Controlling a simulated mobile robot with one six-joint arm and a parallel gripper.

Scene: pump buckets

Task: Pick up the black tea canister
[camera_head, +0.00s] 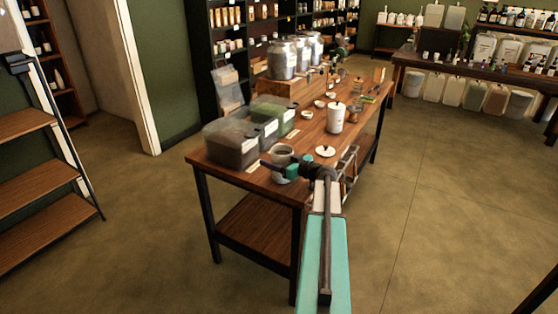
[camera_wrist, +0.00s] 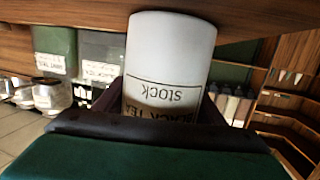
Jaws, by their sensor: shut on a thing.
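The black tea canister (camera_wrist: 170,50) is a pale, round canister. Its label reads "BLACK TEA" and "STOCK", upside down in the wrist view. In the head view, the canister (camera_head: 284,151) is at the near end of the wooden table, with a dark open top. My gripper (camera_wrist: 165,108) is shut on it, with dark fingers on both sides. In the head view my gripper (camera_head: 277,167) partly hides the canister's lower part. I cannot tell whether its base touches the table.
The wooden table (camera_head: 302,187) also bears a white lid (camera_head: 325,151), a lidded white canister (camera_head: 336,118) and clear bins (camera_head: 233,143) close to my gripper. Metal-topped jars (camera_head: 282,60) stand on a wooden riser behind. Open floor lies to the right.

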